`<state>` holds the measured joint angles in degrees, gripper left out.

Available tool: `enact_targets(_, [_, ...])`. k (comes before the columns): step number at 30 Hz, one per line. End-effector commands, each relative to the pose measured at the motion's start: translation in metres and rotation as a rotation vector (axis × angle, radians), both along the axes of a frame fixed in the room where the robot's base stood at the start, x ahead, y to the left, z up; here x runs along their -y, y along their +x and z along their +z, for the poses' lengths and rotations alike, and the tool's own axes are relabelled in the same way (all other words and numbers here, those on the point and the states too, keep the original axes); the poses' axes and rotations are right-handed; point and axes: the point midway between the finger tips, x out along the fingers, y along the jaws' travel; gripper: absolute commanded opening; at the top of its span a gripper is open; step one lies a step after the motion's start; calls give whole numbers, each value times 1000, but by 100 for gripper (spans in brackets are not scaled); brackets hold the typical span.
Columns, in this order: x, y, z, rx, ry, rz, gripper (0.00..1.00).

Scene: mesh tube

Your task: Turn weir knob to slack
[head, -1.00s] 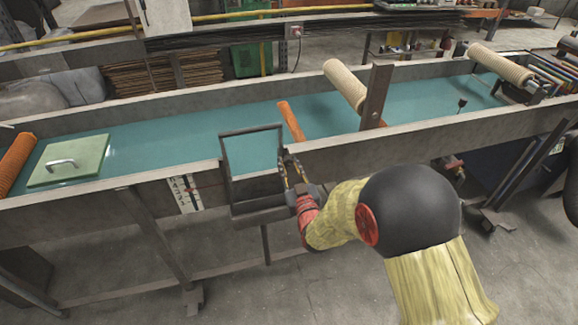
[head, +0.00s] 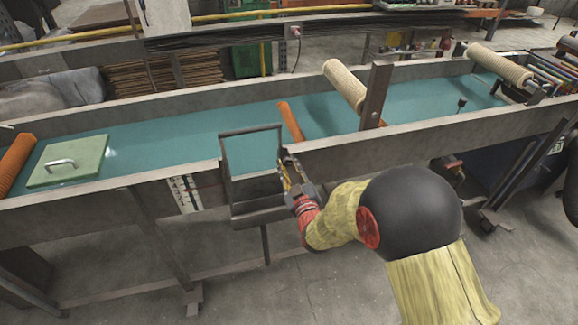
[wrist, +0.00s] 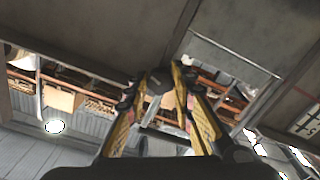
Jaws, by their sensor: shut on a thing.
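The weir (head: 250,187) is a dark metal frame with a box-like front, set in the near wall of the long water channel. My gripper (head: 286,178) is at the right side of this frame, its fingers pointing towards it. In the wrist view, the yellow and black fingers of my gripper (wrist: 163,82) close in on a small dark grey knob (wrist: 158,80), which I take to be the weir knob. The gripper is shut on it. In the head view the fingers hide the knob, so its setting cannot be read.
The channel holds teal water (head: 190,137). A marked scale plate (head: 184,194) is left of the weir.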

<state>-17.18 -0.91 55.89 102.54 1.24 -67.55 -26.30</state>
Motion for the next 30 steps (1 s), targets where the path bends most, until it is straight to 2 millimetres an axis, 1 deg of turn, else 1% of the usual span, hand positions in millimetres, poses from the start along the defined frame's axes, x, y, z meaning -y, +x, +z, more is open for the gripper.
enact_targets(3, [0,0,-1,-2,-1,0,0])
enact_targets(4, [0,0,-1,-2,-1,0,26])
enact_targets(13, [0,0,-1,-2,1,0,43])
enact_targets(23, [1,-2,0,0,1,0,43])
enact_targets(26, [3,-10,0,-2,1,0,43])
enact_targets(30, [9,-33,0,-2,1,0,43])
